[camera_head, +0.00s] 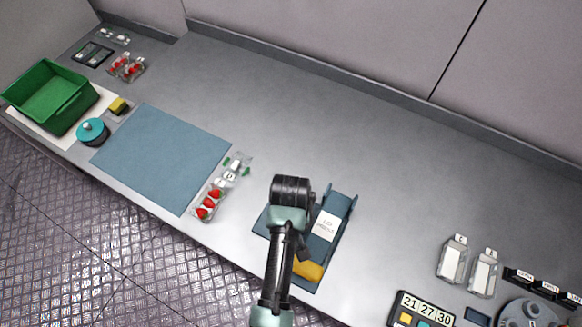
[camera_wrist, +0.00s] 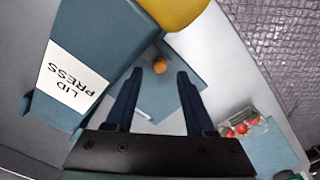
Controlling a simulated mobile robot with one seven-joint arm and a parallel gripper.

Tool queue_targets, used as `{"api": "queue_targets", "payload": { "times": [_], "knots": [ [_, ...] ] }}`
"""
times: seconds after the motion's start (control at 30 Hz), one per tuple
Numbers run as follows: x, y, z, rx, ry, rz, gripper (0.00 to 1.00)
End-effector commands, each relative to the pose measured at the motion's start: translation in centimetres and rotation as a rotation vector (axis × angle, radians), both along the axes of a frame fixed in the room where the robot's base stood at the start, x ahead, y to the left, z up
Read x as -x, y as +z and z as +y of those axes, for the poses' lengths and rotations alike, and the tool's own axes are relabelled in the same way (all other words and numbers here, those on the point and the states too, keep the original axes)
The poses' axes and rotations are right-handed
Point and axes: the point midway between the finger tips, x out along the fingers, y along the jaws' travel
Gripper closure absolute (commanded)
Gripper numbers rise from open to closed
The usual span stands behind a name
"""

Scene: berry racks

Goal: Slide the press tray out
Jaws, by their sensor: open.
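The lid press (camera_head: 325,230) is a blue-grey block with a white "LID PRESS" label and a yellow part (camera_head: 308,270) at its front. In the wrist view the press (camera_wrist: 95,40) fills the upper left. A flat blue-grey press tray (camera_wrist: 165,97) juts from its side, with a small orange knob (camera_wrist: 160,66) on it. A corner of the tray (camera_head: 262,222) shows left of my arm in the head view. My gripper (camera_wrist: 160,75) is open and empty, its two dark fingers pointing towards the knob, one to each side in the picture. My arm hides the fingers and knob in the head view.
A clear punnet with strawberries (camera_head: 208,204) lies left of the press, beside a blue mat (camera_head: 160,155). A green crate (camera_head: 52,95) stands far left. Two clear containers (camera_head: 453,258) and a number panel (camera_head: 420,309) are on the right. The counter behind the press is clear.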

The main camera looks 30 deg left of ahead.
Motion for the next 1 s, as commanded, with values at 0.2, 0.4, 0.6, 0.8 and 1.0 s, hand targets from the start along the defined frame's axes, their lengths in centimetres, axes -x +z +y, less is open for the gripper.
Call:
{"api": "queue_targets", "payload": {
  "times": [0.2,0.4,0.6,0.8,1.0],
  "knots": [
    [0.0,-3.0,0.0,0.0,0.0,0.0,0.46],
    [-0.1,-4.1,0.1,0.0,0.001,-0.002,0.46],
    [-0.1,-4.2,0.0,0.0,0.0,-0.002,0.46],
    [-0.1,-4.2,0.0,0.0,0.0,-0.002,0.67],
    [-0.1,-4.2,0.0,0.0,0.0,-0.002,1.0]
  ]
}}
